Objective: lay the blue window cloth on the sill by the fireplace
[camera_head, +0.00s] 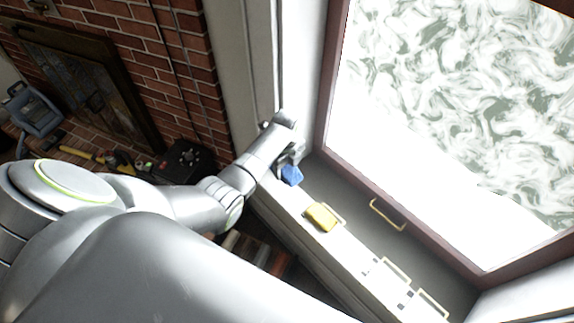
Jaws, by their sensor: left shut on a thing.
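The blue window cloth (291,175) shows as a small blue patch at the far left end of the window sill (345,249). My left gripper (287,160) is at that end of the sill, shut on the cloth. The gripper and wrist hide part of the cloth. I cannot tell whether the cloth touches the sill. The brick fireplace (159,48) stands to the left of the sill. My right gripper is not in view.
A yellow sponge-like block (321,217) lies on the sill, right of the cloth. A brass handle (387,214) is by the window frame, and more brass loops (396,270) are further right. A black box (184,160) and a blue-grey case (35,110) stand by the fireplace.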

